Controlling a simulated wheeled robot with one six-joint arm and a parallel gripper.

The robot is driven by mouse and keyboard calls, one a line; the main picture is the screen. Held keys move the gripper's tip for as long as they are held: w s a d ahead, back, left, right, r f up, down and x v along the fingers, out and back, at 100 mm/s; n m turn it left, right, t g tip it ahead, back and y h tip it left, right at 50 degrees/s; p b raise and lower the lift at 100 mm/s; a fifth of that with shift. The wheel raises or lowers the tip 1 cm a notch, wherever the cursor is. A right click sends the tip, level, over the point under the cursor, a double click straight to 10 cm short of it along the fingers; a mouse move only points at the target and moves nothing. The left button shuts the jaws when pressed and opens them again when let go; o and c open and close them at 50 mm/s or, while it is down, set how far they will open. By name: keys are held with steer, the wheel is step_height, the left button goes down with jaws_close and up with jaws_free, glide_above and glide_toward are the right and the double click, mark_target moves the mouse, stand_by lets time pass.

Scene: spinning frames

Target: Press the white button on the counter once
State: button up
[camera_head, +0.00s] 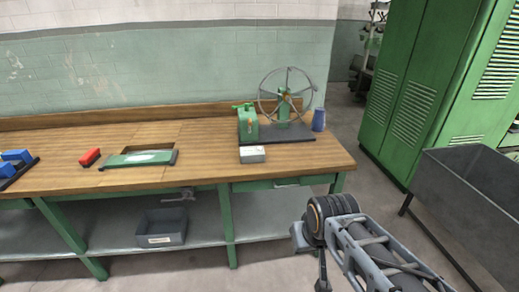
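A small white block (252,154) sits on the wooden counter (205,160), near its front edge, just in front of a dark base plate. It is the nearest match to the white button, but I cannot make out a separate button part on it. My arm reaches in from the lower right, and its end with my gripper (300,238) is in front of the counter, to the right of and apart from the block. The fingers are too small and turned away to show whether they are open or shut.
A spoked wheel (287,90) and green machine (248,122) stand behind the block, with a blue cup (319,120) beside them. A green-framed tray (140,158) and red block (90,157) lie left. A grey trough (465,195) and green lockers (420,80) stand right.

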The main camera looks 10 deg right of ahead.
jaws_close()
stand_by(1.4)
